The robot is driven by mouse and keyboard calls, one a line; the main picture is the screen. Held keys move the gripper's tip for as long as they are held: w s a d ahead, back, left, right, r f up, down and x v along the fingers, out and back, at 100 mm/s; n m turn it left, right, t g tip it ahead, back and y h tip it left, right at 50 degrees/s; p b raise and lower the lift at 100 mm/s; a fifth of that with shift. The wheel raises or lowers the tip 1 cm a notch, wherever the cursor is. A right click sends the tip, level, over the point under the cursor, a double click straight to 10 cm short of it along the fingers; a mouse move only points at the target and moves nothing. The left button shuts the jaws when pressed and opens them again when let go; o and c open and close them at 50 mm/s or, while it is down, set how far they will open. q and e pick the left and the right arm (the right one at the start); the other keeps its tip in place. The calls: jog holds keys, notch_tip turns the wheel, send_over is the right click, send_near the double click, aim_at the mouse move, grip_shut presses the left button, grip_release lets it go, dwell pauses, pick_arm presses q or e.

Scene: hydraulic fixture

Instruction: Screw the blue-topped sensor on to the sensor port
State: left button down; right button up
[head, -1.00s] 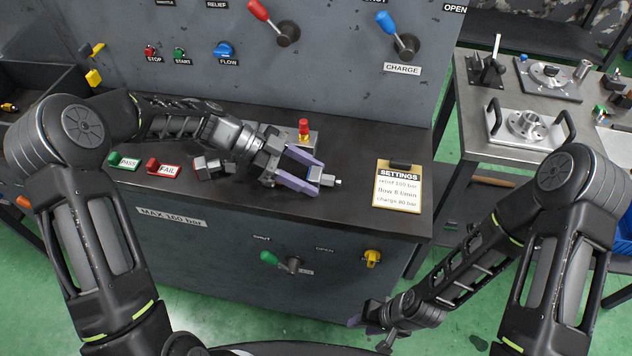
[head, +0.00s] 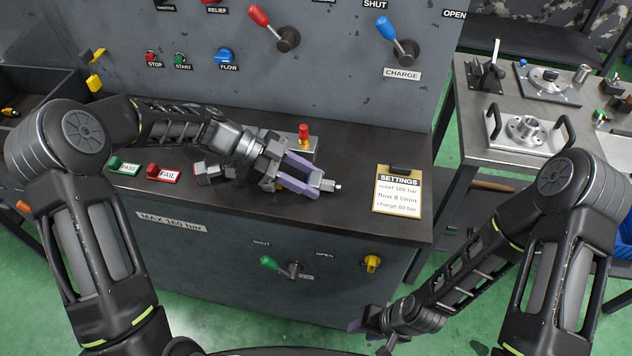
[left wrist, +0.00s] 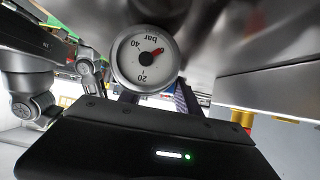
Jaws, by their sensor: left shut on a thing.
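My left gripper (head: 308,182), with purple fingers, is level above the dark bench top and points right. It is shut on a small grey part (head: 327,186) with a pale pin at its right end. No blue top shows on this part, and I cannot tell whether it is the sensor. A red-capped brass fitting (head: 304,136) stands on a grey block just behind the gripper. I cannot make out the sensor port for certain. My right gripper (head: 372,330) hangs low, in front of the cabinet and away from the bench top; its jaw opening is unclear.
A round pressure gauge (left wrist: 145,56) shows upside down in the left wrist view. A settings card (head: 398,192) lies right of the left gripper. PASS (head: 124,165) and FAIL (head: 165,172) markers lie left. A metal side table (head: 480,125) with fixtures stands right.

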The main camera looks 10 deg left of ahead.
pick_arm(q)
jog(key=shift+r+b, duration=0.35)
jog(key=shift+r, duration=0.05)
dwell(0.4)
jog(key=shift+r, duration=0.1)
jog(key=shift+r+p, duration=0.45)
jog(key=shift+r, duration=1.95)
jog(key=c, duration=1.5)
grip_release()
jog(key=c, duration=0.7)
